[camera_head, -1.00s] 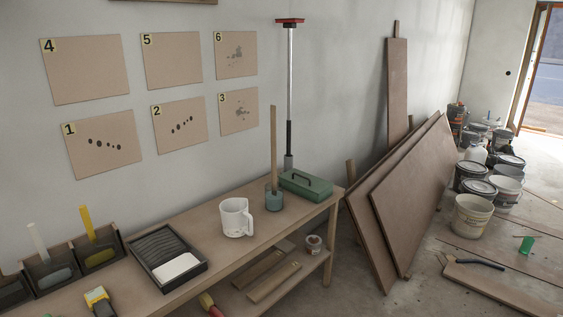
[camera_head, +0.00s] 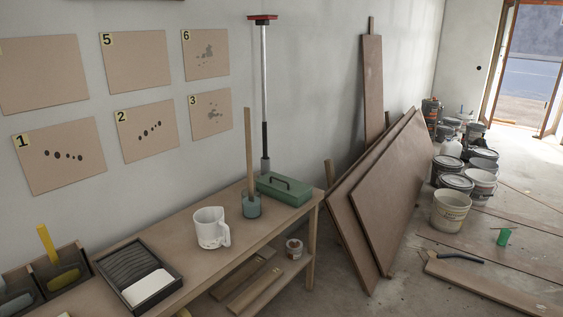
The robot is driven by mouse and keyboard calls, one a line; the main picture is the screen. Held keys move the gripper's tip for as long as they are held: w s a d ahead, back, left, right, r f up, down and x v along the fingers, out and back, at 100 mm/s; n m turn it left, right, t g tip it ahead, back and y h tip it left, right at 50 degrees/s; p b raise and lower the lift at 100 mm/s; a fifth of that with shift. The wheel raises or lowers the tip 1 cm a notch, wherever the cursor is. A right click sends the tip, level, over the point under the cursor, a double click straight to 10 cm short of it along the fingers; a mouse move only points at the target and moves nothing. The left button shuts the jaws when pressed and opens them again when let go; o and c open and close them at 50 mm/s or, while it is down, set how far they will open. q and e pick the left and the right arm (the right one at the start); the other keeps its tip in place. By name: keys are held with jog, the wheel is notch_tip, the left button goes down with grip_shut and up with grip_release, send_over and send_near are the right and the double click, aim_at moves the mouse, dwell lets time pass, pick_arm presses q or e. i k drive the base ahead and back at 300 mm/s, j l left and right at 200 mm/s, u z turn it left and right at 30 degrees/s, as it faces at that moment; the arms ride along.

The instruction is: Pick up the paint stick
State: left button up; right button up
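A long wooden paint stick (camera_head: 249,150) stands upright in a small blue-grey pot (camera_head: 251,206) on the wooden bench (camera_head: 190,222). The pot is between a white jug (camera_head: 211,228) and a green toolbox (camera_head: 284,189). The stick's lower end is hidden inside the pot. Neither of my grippers shows in the head view.
A black paint tray (camera_head: 139,272) and dark bins (camera_head: 58,275) with a yellow-handled tool stand on the bench at left. A red-topped pole (camera_head: 264,90) rises behind the toolbox. Large boards (camera_head: 392,200) lean on the wall. Buckets (camera_head: 450,209) stand on the floor at right.

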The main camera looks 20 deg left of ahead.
aim_at(247, 110)
jog(key=i+j+z, duration=0.3)
jog(key=i+j, duration=0.15)
jog(key=j, duration=0.25)
jog(key=i+j+z, duration=0.2)
jog(key=j, duration=0.2)
jog(key=i+j, duration=0.1)
jog(key=j, duration=0.15)
jog(key=i+j, duration=0.1)
jog(key=j, duration=0.1)
